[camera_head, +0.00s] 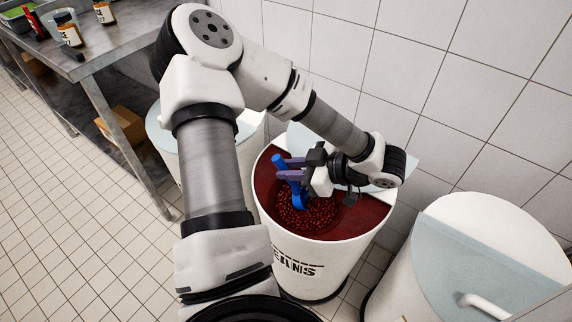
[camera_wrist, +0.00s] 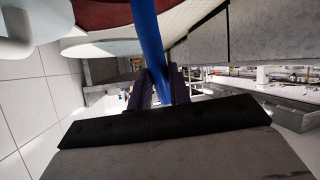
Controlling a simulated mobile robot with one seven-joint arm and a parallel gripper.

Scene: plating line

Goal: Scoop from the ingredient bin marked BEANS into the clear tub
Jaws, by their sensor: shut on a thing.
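The white bin marked BEANS (camera_head: 300,268) stands in the middle of the head view, with dark red beans (camera_head: 312,222) inside its red interior. My gripper (camera_head: 292,172) is over the bin's opening, shut on the handle of a blue scoop (camera_head: 298,196). The scoop points down and its lower end is at the beans; how deep it sits is hard to tell. In the wrist view the blue handle (camera_wrist: 149,40) runs up from between the purple fingers (camera_wrist: 154,88).
Another white bin with a pale lid (camera_head: 470,250) stands at the right, and one stands behind my arm at the left. A tiled wall (camera_head: 440,70) is close behind the bins. A steel table (camera_head: 110,40) with jars is at the upper left. Tiled floor at the left is clear.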

